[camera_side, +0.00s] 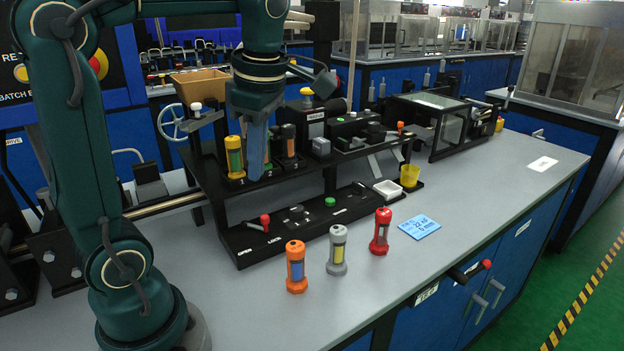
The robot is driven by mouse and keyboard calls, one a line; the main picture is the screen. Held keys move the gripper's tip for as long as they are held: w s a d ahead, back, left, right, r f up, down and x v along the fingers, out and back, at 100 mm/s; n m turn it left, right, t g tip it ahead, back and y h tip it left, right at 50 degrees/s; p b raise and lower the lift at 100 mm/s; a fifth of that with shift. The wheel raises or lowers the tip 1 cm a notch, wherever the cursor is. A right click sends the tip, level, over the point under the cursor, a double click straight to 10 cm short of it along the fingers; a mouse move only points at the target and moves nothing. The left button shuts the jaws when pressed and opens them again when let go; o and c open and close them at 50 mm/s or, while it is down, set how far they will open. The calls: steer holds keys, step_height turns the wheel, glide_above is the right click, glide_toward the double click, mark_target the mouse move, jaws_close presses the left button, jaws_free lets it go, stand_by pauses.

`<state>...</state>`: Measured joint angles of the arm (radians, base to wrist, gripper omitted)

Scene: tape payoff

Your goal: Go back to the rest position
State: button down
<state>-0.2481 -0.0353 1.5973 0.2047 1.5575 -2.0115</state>
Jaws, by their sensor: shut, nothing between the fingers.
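My gripper (257,174) points straight down over the black raised shelf, its blue fingers shut and empty. It is between a yellow-capped canister (235,160) on its left and a dark canister with a brown band (289,141) on its right. I cannot tell whether the fingertips touch the shelf or stand just above it. An orange canister (296,267), a grey canister (337,250) and a red canister (380,232) stand upright in a row on the grey bench (440,262).
A lower black panel has a red-knobbed lever (265,222) and a green button (330,201). A white tray (388,189), a yellow cup (409,175) and a blue card (419,227) are to the right. A glass-fronted box (452,128) stands behind. The right of the bench is mostly clear.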

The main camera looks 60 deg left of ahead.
steer(key=s+d+f+m+t, duration=0.1)
steer(key=d+m+t, duration=0.1)
steer(key=m, duration=0.6)
steer(key=s+d+f+m+t+h, duration=0.1)
steer(key=d+m, duration=0.3)
steer(key=m, duration=0.5)
steer(key=s+d+f+m+t+h, duration=0.1)
steer(key=s+d+f+m+t, duration=0.1)
steer(key=m, duration=0.6)
steer(key=shift+s+d+f+m+t, duration=0.45)
steer(key=shift+d+f, duration=0.2)
steer(key=shift+d, duration=0.2)
